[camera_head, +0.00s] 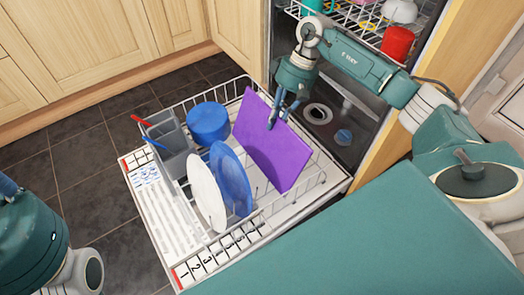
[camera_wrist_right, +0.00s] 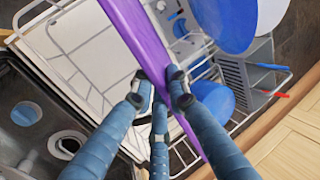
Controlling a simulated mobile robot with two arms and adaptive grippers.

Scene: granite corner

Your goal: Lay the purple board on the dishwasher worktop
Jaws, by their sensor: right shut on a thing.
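The purple board (camera_head: 272,150) stands tilted in the pulled-out dishwasher rack, at its right side. My right gripper (camera_head: 284,108) is at the board's upper edge. In the right wrist view the fingers of my right gripper (camera_wrist_right: 161,84) are shut on the purple board (camera_wrist_right: 138,32), on both sides of it. Its lower edge is within the rack; I cannot tell whether it touches the wires. Only a dark blue piece at the left edge may belong to my left gripper (camera_head: 8,186); its jaws are hidden. I cannot make out the dishwasher worktop in either view.
The lower rack (camera_head: 318,183) also holds a white plate (camera_head: 203,190), a blue plate (camera_head: 232,180), a blue bowl (camera_head: 208,122) and a grey cutlery basket (camera_head: 172,140). A red cup (camera_head: 397,42) stands in the upper rack. Wooden cabinets (camera_head: 75,45) line the back left.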

